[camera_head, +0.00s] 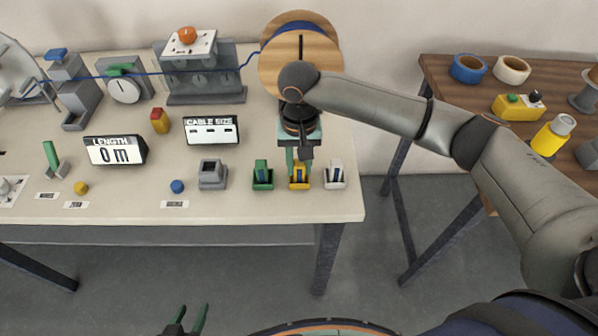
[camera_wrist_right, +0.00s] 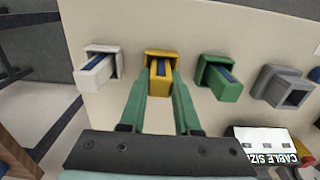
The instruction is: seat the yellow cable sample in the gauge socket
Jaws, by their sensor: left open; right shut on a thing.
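The yellow cable sample (camera_head: 299,184), a yellow block with a dark blue cable piece, stands on the table between a green sample (camera_head: 262,176) and a white sample (camera_head: 335,176). My right gripper (camera_head: 300,166) is over it from above. In the right wrist view the right gripper's fingertips (camera_wrist_right: 161,84) are shut on the yellow sample (camera_wrist_right: 160,56), which partly hides behind them. The gauge socket, a grey block with a square opening (camera_head: 212,174), stands left of the green sample; it also shows in the right wrist view (camera_wrist_right: 287,88). My left gripper (camera_head: 186,320) is open and empty at the bottom edge.
The cable size display (camera_head: 210,131) stands behind the socket. A length display (camera_head: 115,151), blue knob (camera_head: 177,187) and yellow knob (camera_head: 81,188) lie further left. A cable spool (camera_head: 300,55) stands behind my right gripper. The table's front edge is close.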

